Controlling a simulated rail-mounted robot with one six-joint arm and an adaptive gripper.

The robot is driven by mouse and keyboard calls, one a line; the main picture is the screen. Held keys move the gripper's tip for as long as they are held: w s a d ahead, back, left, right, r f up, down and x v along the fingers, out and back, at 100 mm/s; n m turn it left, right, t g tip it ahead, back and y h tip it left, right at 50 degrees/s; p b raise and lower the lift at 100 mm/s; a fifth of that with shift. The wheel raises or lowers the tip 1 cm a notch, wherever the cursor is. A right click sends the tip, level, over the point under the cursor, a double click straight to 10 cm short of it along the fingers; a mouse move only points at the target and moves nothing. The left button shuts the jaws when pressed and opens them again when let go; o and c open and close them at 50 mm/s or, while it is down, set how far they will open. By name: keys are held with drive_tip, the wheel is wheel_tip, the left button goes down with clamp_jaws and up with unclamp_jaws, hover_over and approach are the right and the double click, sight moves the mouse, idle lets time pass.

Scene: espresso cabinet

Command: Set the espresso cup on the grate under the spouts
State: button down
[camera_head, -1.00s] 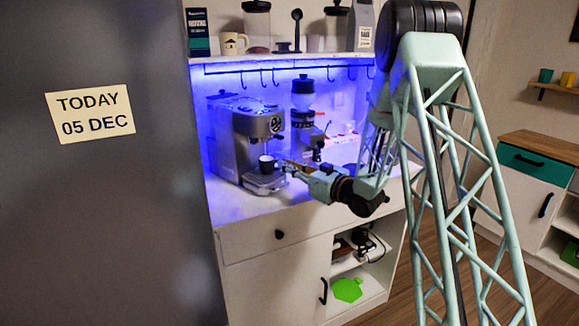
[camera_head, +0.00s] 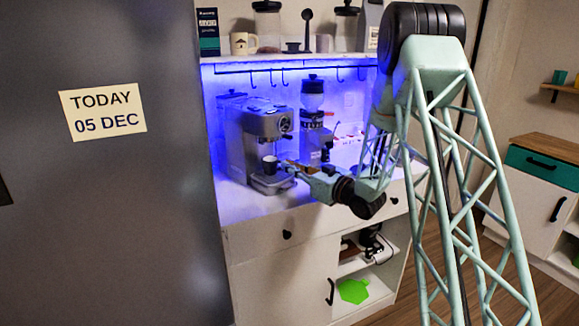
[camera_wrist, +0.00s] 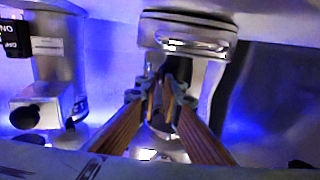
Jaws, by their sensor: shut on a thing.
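The small dark espresso cup (camera_head: 269,164) is at the front of the silver espresso machine (camera_head: 263,126), below its brew head. My gripper (camera_head: 282,164) reaches in from the right and is shut on the cup's right side. The drip tray with the grate (camera_head: 272,183) lies below the cup; I cannot tell whether the cup touches it. In the wrist view, my gripper's brown fingers (camera_wrist: 167,105) close around a dark part, most of it hidden, in front of a shiny metal body. The spouts are too small to make out.
A grinder (camera_head: 312,125) stands right of the machine. A shelf with a mug (camera_head: 241,43) and jars runs above, with hooks under it. The counter front (camera_head: 240,208) left of my arm is clear. A large dark panel (camera_head: 100,220) fills the left side.

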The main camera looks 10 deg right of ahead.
drive_tip(key=c, duration=2.7)
unclamp_jaws()
drive_tip(key=shift+s, duration=0.1)
drive_tip(key=shift+v, duration=5.95)
drive_tip(key=shift+r, duration=0.15)
